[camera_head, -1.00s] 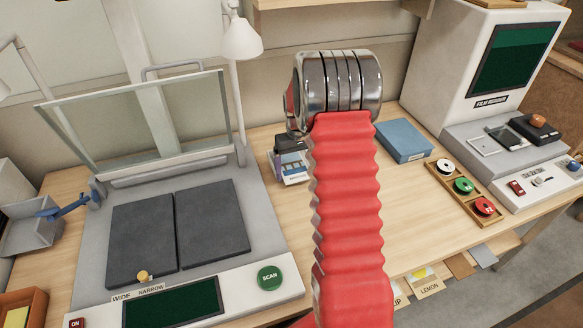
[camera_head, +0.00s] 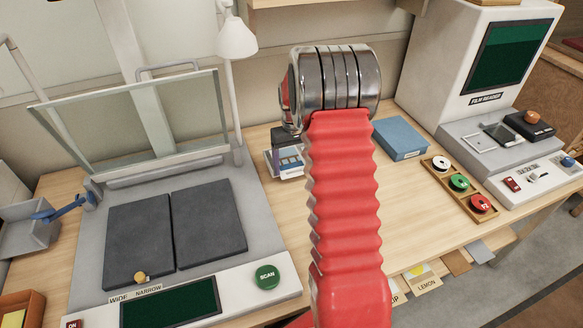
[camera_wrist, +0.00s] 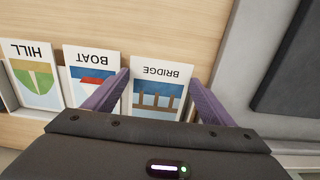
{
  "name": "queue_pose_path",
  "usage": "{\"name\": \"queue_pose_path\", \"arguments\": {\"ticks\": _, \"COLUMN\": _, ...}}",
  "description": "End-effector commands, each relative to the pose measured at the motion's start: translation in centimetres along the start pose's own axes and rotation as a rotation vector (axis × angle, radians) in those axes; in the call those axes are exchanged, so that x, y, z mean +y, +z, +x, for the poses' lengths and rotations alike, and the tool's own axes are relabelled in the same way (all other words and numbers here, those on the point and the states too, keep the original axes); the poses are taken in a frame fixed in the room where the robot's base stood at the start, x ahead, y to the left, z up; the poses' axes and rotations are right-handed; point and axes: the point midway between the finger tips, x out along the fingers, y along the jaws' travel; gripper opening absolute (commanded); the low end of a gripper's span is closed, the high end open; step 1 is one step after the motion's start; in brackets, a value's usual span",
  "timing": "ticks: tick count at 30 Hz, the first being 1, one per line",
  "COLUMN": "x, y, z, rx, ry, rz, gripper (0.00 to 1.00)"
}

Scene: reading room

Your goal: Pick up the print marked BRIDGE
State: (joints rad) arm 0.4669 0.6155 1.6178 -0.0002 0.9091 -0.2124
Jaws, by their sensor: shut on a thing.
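The print marked BRIDGE (camera_wrist: 156,94) shows upside down in the wrist view, with a bridge picture on blue below the word. My gripper (camera_wrist: 159,82) has its two purple fingers on either side of this print and is shut on it. The lower part of the print is hidden behind my gripper's body. In the head view my red arm covers most of the area around my gripper, and I cannot read the print there.
The BOAT print (camera_wrist: 91,78) and HILL print (camera_wrist: 34,75) are beside it. A scanner (camera_head: 90,265) stands left, with a raised glass plate (camera_head: 135,125). A blue box (camera_head: 402,138), a spool tray (camera_head: 452,190) and a film reader (camera_head: 450,75) are right. Bare desk (camera_head: 410,215) lies between.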

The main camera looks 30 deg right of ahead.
Motion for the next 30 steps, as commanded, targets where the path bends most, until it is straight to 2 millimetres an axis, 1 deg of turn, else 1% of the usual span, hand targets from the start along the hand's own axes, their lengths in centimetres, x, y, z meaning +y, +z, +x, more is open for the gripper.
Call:
{"name": "queue_pose_path", "arguments": {"ticks": 1, "x": 0.0, "y": -0.1, "z": -1.0, "rx": 0.004, "ry": 0.001, "rz": 0.0, "gripper": 0.56}}
{"name": "queue_pose_path", "arguments": {"ticks": 9, "x": 0.0, "y": -0.1, "z": -5.8, "rx": 0.004, "ry": 0.001, "rz": 0.0, "gripper": 0.56}}
{"name": "queue_pose_path", "arguments": {"ticks": 13, "x": 0.0, "y": 0.0, "z": -7.3, "rx": 0.002, "ry": 0.0, "rz": 0.0, "gripper": 0.56}}
{"name": "queue_pose_path", "arguments": {"ticks": 18, "x": 0.0, "y": 0.0, "z": -8.1, "rx": 0.002, "ry": 0.0, "rz": 0.0, "gripper": 0.56}}
{"name": "queue_pose_path", "arguments": {"ticks": 30, "x": 0.0, "y": 0.0, "z": -8.0, "rx": 0.001, "ry": 0.0, "rz": -0.001, "gripper": 0.56}}
